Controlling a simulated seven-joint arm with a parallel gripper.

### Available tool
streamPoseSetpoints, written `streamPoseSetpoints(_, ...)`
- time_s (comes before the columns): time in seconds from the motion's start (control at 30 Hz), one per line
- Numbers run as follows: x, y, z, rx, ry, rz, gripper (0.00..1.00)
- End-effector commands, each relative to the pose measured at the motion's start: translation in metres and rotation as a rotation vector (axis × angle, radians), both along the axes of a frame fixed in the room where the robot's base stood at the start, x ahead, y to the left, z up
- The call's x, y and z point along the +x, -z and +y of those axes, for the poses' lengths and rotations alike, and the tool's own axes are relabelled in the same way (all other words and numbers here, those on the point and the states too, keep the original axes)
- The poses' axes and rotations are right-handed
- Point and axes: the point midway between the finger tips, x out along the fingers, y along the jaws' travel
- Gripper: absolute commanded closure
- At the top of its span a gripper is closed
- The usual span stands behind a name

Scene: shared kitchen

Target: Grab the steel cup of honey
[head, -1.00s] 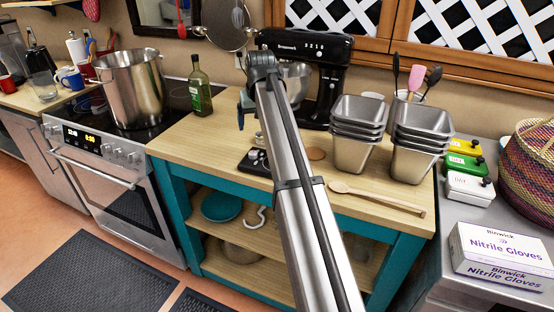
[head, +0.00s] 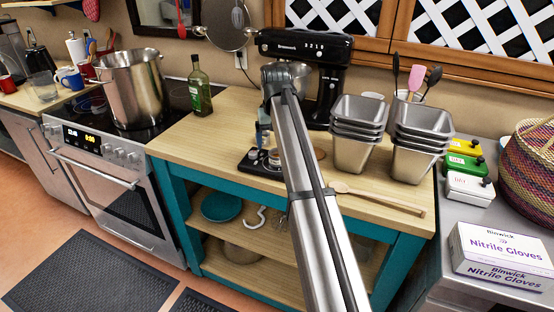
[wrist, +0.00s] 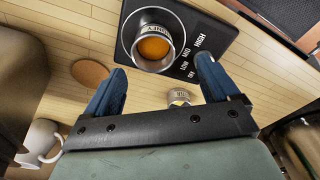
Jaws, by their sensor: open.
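A steel cup (wrist: 155,40) with amber contents stands on a black plate (wrist: 205,62) marked LOW, MID and HIGH in the wrist view. Its rim label is only partly legible. A second, smaller-looking steel cup (wrist: 180,97) with a yellowish label shows between my fingers, nearer my palm. My gripper (wrist: 160,64) is open, its two blue fingers apart, with the amber cup just beyond and between the tips; it holds nothing.
A black stand mixer (head: 325,70) stands behind. Stacked steel pans (head: 357,135) and a wooden spoon (head: 380,197) lie to the right. A green bottle (head: 199,90) is at the left. A brown round coaster (wrist: 90,72) and white mug (wrist: 42,140) show in the wrist view.

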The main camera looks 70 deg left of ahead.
Motion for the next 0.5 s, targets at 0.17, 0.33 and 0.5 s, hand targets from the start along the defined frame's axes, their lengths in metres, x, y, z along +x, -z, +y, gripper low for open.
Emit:
streamPoseSetpoints(0.17,0.001,0.008,-0.001,0.000,0.000,0.000,0.12)
streamPoseSetpoints(0.33,0.004,0.025,-0.004,0.000,0.001,0.000,0.12)
streamPoseSetpoints(0.5,0.007,0.047,-0.004,0.000,0.000,0.000,0.12)
